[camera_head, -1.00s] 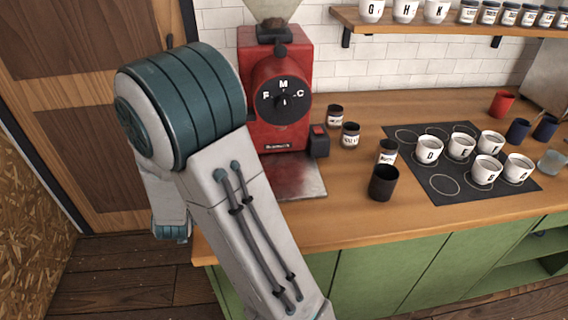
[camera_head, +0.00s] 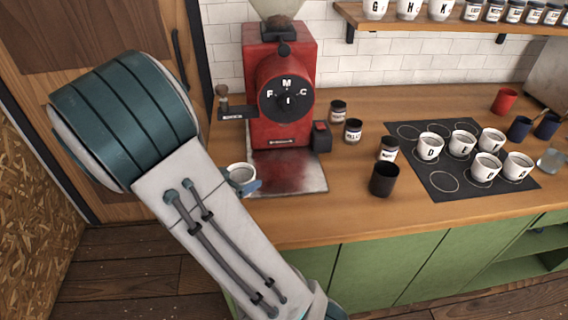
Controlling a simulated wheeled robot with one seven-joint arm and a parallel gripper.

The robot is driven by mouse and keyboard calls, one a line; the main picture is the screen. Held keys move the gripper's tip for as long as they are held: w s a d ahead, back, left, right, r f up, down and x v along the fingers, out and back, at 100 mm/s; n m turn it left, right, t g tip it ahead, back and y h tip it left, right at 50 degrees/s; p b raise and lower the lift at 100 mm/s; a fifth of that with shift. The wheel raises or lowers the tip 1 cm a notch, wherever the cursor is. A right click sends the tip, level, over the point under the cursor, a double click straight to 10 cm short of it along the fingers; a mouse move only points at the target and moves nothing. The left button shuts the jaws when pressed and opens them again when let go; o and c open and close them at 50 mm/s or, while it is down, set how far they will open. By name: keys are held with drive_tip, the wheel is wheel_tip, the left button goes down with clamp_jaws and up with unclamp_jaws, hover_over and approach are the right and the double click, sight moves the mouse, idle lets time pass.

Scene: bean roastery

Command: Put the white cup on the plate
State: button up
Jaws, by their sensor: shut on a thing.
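A white cup (camera_head: 241,173) shows just past the right edge of my arm, by the left edge of the metal plate (camera_head: 300,180) in front of the red grinder. Its open top faces up. A blue-grey fingertip of my gripper (camera_head: 249,187) shows at the cup's near side, and the gripper is shut on the cup. The rest of the gripper and the cup's lower left are hidden behind my arm. Whether the cup's base touches the plate or the counter cannot be told.
The red grinder (camera_head: 280,95) stands behind the plate. A black cup (camera_head: 384,180) and several small jars stand to the right. A dark mat (camera_head: 441,184) holds several lettered white cups. The plate's middle is clear.

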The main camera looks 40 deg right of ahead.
drive_tip(key=shift+d, duration=0.3)
drive_tip(key=w+d, duration=0.1)
drive_tip(key=d, duration=0.4)
drive_tip(key=w+d, duration=0.1)
drive_tip(key=d, duration=0.4)
drive_tip(key=w+d, duration=0.1)
drive_tip(key=d, duration=0.5)
drive_tip(key=shift+w, duration=0.4)
drive_tip(key=shift+w+d, duration=0.1)
drive_tip(key=shift+d, duration=0.5)
wheel_tip(320, 180, down, 3)
drive_tip(key=shift+r, duration=0.15)
drive_tip(key=shift+a+f, duration=0.1)
drive_tip(key=shift+f, duration=0.3)
drive_tip(key=shift+f, duration=0.2)
drive_tip(key=o, duration=1.1)
drive_tip(key=shift+r, duration=0.15)
